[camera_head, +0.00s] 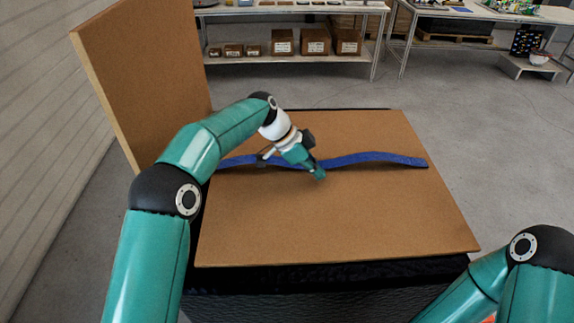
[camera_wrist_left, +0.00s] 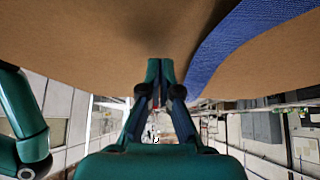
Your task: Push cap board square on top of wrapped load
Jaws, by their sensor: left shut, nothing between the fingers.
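The cap board (camera_head: 330,220) is a flat brown panel lying on top of the black wrapped load (camera_head: 330,278). Black wrap shows along the board's front edge and as thin strips at its back and left edges. My left gripper (camera_head: 318,174) is over the middle of the board, pointing down, shut and empty. I cannot tell whether its tips touch the board. In the left wrist view the closed fingertips (camera_wrist_left: 160,68) are close to the brown board surface (camera_wrist_left: 80,40). My right arm shows at the lower right, but its gripper is out of view.
A blue strap (camera_head: 375,158) lies across the board, running behind my left gripper. A tall brown panel (camera_head: 150,75) stands upright at the left. A shelf with cardboard boxes (camera_head: 315,41) and a table (camera_head: 480,14) are farther back. Grey floor is clear to the right.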

